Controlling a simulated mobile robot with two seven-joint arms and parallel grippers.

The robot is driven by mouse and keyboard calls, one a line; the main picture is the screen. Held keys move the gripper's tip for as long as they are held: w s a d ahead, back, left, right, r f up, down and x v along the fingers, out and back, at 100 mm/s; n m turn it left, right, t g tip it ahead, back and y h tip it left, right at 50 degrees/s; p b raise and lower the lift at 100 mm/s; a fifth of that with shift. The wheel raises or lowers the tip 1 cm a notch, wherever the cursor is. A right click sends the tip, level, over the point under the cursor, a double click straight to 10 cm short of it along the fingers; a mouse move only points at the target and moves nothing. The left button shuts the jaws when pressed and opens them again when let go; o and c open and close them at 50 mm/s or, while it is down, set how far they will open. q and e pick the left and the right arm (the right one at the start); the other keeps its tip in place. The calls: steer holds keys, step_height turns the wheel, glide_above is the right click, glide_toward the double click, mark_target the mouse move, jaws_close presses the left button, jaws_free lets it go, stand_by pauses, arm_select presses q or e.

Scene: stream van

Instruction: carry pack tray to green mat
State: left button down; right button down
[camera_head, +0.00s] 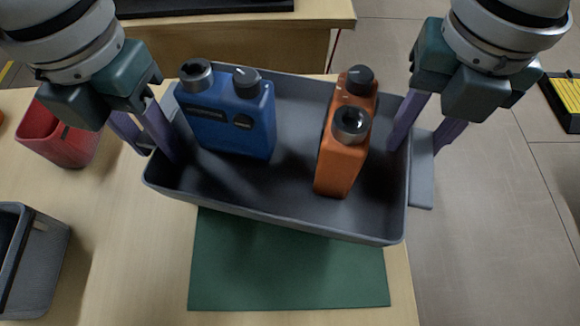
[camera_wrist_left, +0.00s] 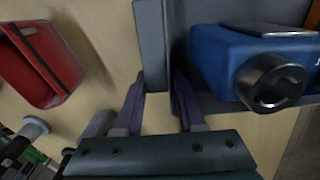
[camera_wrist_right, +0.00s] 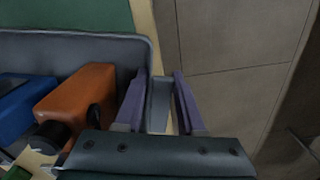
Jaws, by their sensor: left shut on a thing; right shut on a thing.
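The dark grey pack tray (camera_head: 285,212) hangs between my two grippers, tilted a little in the head view, its near rim overlapping the green mat (camera_head: 285,268). A blue pack (camera_head: 232,118) with two knobs stands in its left part, and an orange pack (camera_head: 345,150) in its right part. My left gripper (camera_head: 148,135) is shut on the tray's left end; the left wrist view shows its fingers (camera_wrist_left: 160,105) around the grey edge. My right gripper (camera_head: 425,125) is shut on the right end handle, also seen between the fingers in the right wrist view (camera_wrist_right: 160,100).
A red bin (camera_head: 58,135) stands on the wooden table at left, and a grey bin (camera_head: 35,255) nearer at the left edge. The table's right edge lies just beyond the mat, with floor past it. Another table stands behind. A yellow-black object (camera_head: 565,95) is at far right.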

arm_select(q)
steer(key=shift+f, duration=0.1)
arm_select(e)
steer(key=shift+f, duration=0.1)
